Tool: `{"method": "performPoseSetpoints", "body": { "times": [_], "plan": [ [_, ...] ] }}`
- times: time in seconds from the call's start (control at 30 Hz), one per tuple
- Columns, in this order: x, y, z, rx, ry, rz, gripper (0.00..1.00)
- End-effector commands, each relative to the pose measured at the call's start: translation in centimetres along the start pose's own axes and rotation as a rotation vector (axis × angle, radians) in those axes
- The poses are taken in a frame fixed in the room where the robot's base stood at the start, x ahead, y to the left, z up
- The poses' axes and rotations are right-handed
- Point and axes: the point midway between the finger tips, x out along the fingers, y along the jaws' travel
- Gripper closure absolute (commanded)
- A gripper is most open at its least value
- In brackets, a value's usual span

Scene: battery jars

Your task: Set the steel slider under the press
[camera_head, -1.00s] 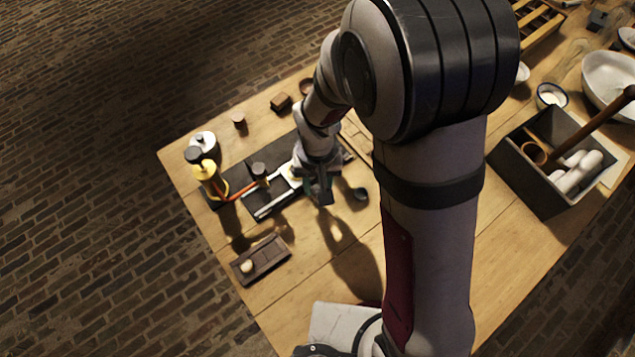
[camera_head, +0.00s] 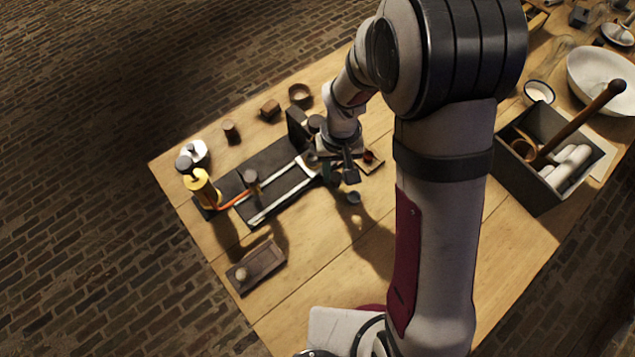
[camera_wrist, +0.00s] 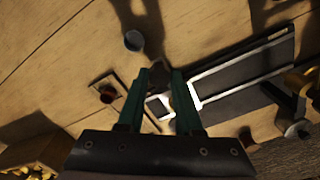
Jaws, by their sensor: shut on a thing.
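My gripper (camera_head: 338,174) is low over the table, just off the right end of a dark board (camera_head: 281,193) with two pale rails (camera_head: 280,203). In the wrist view its green fingers (camera_wrist: 160,88) are shut on a small dark piece (camera_wrist: 157,72), which I take for the steel slider; the fingers partly hide it. A small pale-rimmed square (camera_wrist: 158,106) shows between the fingers, beside the rail ends. A dark upright post with a round head (camera_head: 250,180) stands at the rails, apart from my gripper; I take it for the press.
A yellow coil (camera_head: 202,190) stands at the board's left end with an orange strip by it. A small tray with a red piece (camera_head: 369,157) and a small dark cup (camera_head: 354,197) lie close to my gripper. A brown tray (camera_head: 256,267) is in front; a grey bin (camera_head: 535,190) stands right.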

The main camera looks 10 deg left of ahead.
Motion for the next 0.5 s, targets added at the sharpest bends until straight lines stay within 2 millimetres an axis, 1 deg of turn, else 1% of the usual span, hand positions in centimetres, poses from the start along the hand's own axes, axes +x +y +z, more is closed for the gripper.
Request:
{"method": "performPoseSetpoints", "body": {
  "times": [0.03, 0.13, 0.4, 0.43, 0.5],
  "plan": [
    [-0.05, 0.57, -0.51, 0.002, 0.005, 0.0, 1.0],
    [-0.06, 1.18, -0.88, -0.001, 0.005, 0.0, 1.0],
    [-0.08, 1.47, -1.07, -0.004, 0.009, 0.003, 1.0],
    [-0.08, 1.49, -1.08, -0.004, 0.01, 0.003, 0.64],
    [-0.08, 1.48, -1.09, -0.003, 0.01, 0.003, 0.51]
  ]
}}
